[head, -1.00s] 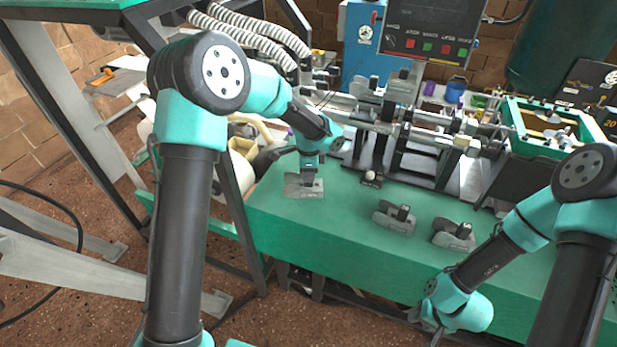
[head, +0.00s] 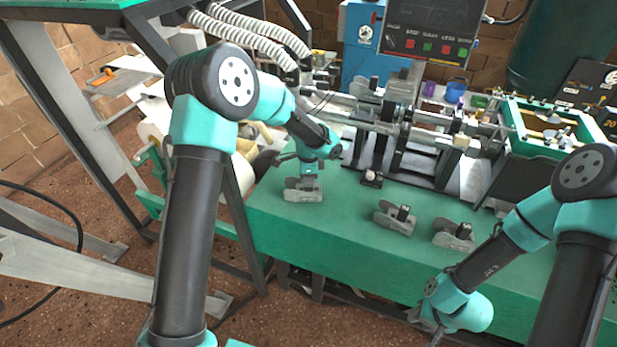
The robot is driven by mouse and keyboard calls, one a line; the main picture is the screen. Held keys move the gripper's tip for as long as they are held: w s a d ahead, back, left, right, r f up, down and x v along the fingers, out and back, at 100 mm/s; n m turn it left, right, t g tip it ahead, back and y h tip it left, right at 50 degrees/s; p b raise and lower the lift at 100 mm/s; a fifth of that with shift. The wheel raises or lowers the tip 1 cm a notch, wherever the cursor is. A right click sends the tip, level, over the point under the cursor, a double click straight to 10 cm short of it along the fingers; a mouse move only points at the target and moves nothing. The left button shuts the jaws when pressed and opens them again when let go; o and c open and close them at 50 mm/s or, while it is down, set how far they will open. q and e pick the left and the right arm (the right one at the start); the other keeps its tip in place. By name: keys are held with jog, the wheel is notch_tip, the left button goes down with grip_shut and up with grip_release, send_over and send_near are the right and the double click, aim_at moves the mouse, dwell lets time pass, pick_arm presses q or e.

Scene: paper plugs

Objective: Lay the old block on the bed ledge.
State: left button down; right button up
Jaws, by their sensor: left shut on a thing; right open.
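A grey metal block (head: 303,194) is in my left gripper (head: 308,182), at the left part of the green bed ledge (head: 300,222). My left gripper points down and is shut on its upper part. The block is low over the green surface; I cannot tell whether it touches. Two similar grey blocks with dark upright knobs sit on the ledge to the right, one nearer the middle (head: 393,220) and one further right (head: 452,236). My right gripper (head: 428,328) is open and empty, low in front of the ledge, its tips near the picture's bottom edge.
Behind the ledge stands a machine with metal rods and dark brackets (head: 405,158). A small dark piece (head: 371,179) sits at its foot. Green surface is clear between the held block and the middle block. A green-framed tray (head: 512,112) is at the back right.

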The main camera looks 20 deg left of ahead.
pick_arm(q)
jog(key=shift+f, duration=0.1)
jog(key=c, duration=0.8)
grip_release()
jog(key=shift+c, duration=0.2)
notch_tip(320, 180, up, 12)
